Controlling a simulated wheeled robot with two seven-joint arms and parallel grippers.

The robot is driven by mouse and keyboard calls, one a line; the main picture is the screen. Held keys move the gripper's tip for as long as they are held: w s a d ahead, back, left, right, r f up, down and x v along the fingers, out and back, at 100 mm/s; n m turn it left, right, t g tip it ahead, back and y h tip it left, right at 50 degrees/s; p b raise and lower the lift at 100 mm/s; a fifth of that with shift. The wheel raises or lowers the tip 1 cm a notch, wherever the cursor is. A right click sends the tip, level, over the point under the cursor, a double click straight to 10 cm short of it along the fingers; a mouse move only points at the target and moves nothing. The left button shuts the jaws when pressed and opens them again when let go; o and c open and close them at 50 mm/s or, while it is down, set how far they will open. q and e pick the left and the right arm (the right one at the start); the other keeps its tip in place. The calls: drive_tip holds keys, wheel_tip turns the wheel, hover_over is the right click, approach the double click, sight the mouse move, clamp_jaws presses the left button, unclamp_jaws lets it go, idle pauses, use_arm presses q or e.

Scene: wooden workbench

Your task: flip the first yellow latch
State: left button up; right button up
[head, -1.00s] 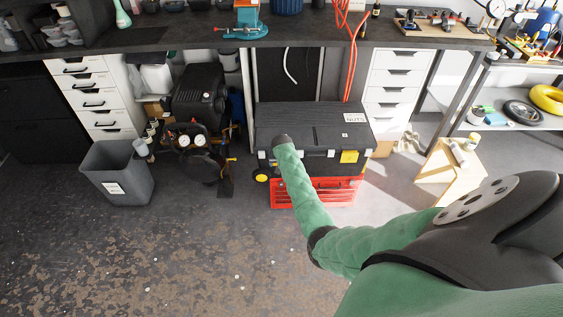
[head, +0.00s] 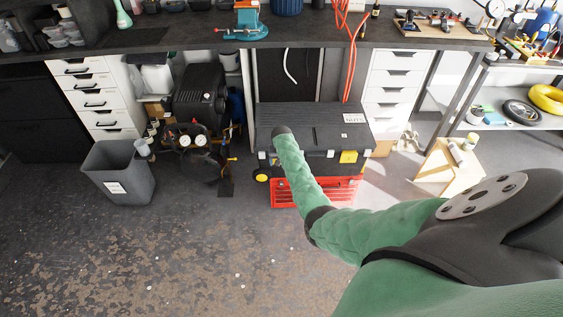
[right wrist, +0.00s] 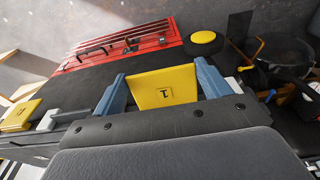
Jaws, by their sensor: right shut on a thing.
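The black toolbox (head: 320,125) stands low in front of the workbench on a red case. Its first yellow latch (right wrist: 165,90), marked 1, shows in the right wrist view between the two blue fingers of my right gripper (right wrist: 160,80), which is shut on it. A second yellow latch (head: 349,156) sits on the toolbox front to the right; it also shows at the left of the right wrist view (right wrist: 20,115). In the head view my right arm hides the first latch and the gripper. My left gripper is in neither view.
The red case (head: 315,193) lies under the toolbox, with a yellow-hubbed wheel (head: 262,175) at its left. A grey bin (head: 120,170) and a black compressor (head: 198,95) stand further left. A wooden stool (head: 447,170) is at right. The floor in front is clear.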

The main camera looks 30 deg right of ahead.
drive_tip(key=o, duration=1)
drive_tip(key=shift+r, duration=0.45)
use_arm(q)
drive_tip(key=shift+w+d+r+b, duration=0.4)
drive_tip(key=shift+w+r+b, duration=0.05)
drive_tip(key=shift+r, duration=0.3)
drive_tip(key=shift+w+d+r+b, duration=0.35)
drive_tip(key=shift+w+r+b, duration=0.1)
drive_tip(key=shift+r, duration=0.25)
use_arm(e)
wheel_tip(320, 180, up, 7)
drive_tip(key=shift+s+a, duration=0.3)
drive_tip(key=shift+s, duration=0.15)
drive_tip(key=shift+f, duration=0.1)
